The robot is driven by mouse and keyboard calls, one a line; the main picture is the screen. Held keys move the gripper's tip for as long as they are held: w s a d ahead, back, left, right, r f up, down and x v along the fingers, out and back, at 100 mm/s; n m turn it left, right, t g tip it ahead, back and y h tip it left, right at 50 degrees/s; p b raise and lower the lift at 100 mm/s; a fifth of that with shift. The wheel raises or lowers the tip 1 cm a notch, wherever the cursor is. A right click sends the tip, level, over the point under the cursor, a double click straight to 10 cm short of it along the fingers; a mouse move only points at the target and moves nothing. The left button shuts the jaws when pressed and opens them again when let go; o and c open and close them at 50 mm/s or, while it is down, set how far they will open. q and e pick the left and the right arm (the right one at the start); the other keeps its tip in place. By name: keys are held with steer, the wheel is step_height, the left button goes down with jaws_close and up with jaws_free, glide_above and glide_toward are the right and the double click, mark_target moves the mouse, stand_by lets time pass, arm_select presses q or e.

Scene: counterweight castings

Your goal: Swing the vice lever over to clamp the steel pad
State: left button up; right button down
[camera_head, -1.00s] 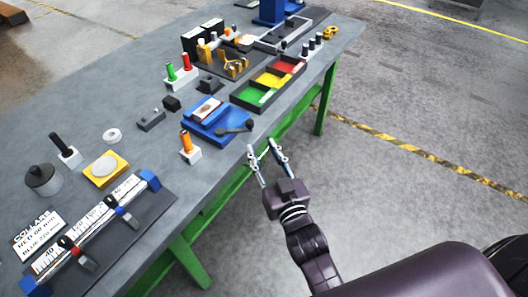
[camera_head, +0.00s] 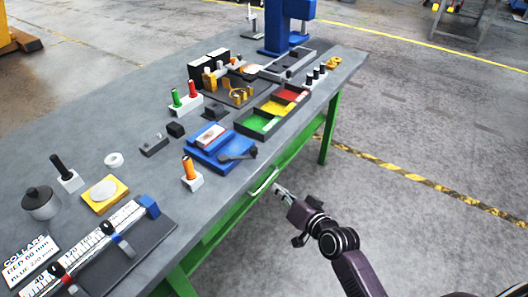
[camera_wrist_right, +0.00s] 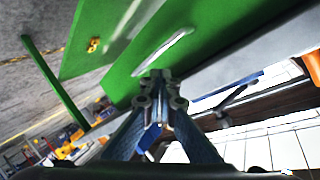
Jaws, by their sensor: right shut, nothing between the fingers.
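The blue vice (camera_head: 205,157) sits near the bench's front edge in the head view. A pale pad with a reddish mark (camera_head: 210,136) lies on it. The dark lever (camera_head: 238,155) lies at the vice's right end, pointing toward the front edge. My right gripper (camera_head: 279,190) is shut and empty, below the bench top and in front of its green side. In the right wrist view its closed fingertips (camera_wrist_right: 160,76) are close to a pale handle on a green panel; I cannot tell whether they touch it. My left gripper is not in view.
The pale handle (camera_head: 263,181) is on the bench's green front. An orange peg in a white block (camera_head: 191,174) stands left of the vice. Coloured trays (camera_head: 258,123) stand beyond it. The floor right of the bench is clear near my arm.

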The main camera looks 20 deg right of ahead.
steer(key=w+d+r+m+y+b, duration=0.35)
steer(key=d+r+y, duration=0.25)
steer(key=r+y, duration=0.45)
steer(key=shift+m+g+h, duration=0.35)
steer(key=shift+g+h, duration=0.05)
steer(key=shift+h, duration=0.45)
steer(key=p+x, duration=0.1)
steer(key=x, duration=0.2)
steer(key=r+p+x, duration=0.1)
steer(key=x, duration=0.2)
steer(key=p+x, duration=0.1)
steer(key=x, duration=0.3)
steer(key=shift+w+r+p, duration=0.15)
steer(key=shift+r+p, duration=0.25)
steer(key=s+p, duration=0.1)
steer(key=s+a+p, duration=0.1)
steer(key=s, duration=0.1)
steer(key=shift+a, duration=0.2)
steer(key=shift+s+a, duration=0.2)
steer(key=shift+s, duration=0.2)
steer(key=shift+f, duration=0.2)
steer(key=shift+a, duration=0.1)
